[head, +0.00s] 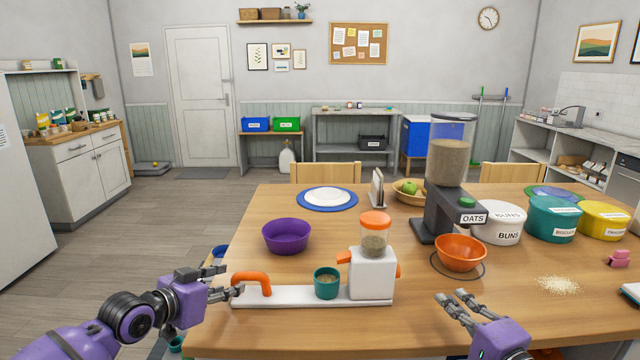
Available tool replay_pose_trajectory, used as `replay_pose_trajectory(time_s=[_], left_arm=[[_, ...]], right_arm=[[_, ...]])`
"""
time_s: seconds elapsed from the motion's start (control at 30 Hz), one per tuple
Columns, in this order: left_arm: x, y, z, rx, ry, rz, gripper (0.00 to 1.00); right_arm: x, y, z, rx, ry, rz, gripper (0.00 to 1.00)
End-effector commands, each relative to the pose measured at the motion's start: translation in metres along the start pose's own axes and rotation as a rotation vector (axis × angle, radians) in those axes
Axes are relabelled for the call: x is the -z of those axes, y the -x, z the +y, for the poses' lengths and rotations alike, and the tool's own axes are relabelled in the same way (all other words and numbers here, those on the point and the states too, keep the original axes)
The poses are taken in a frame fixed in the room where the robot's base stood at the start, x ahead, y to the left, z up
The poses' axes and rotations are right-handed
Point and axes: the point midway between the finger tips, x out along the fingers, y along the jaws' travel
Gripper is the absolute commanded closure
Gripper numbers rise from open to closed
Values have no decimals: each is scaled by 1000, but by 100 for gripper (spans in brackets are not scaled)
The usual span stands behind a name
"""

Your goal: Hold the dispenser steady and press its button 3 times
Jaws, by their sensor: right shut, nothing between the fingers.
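A grey dispenser (437,214) labelled OATS stands on the table, right of centre, with a clear hopper of grain and a green button (467,203) on top of its body. An orange bowl (461,253) sits in front of it. A smaller white dispenser (372,275) has an orange lid, a grain hopper and a long base with an orange handle (252,281). A teal cup (327,283) with some grain stands on that base. My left gripper (230,280) is open, its fingertips close beside the orange handle; contact is unclear. My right gripper (452,297) is shut and empty, near the table's front.
A purple bowl (286,237), a blue plate (350,204) and a fruit basket (410,197) stand further back. White, teal and yellow tubs (604,221) line the right side. Spilled grain (558,285) lies at right. The table between the white dispenser and my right gripper is clear.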

Motion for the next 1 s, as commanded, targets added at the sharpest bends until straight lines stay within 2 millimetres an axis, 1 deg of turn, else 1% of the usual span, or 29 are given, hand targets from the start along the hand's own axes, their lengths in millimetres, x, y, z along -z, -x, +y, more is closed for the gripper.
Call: replay_pose_trajectory(time_s=[0.03,0.3,0.4,0.5,0.67,1.0], left_arm=[[-1,10,0,1,-3,-2,60],[-2,68,-1,1,-3,-4,60],[-2,85,0,1,-3,-4,60],[-1,97,-1,1,-2,-3,60],[-1,106,0,0,1,-2,60],[0,106,0,0,0,-2,60]], right_arm=[[0,0,0,0,0,0,100],[0,0,0,0,0,0,100],[0,0,0,0,0,0,100],[0,0,0,0,0,0,100],[0,0,0,0,0,0,100],[0,0,0,0,0,0,100]])
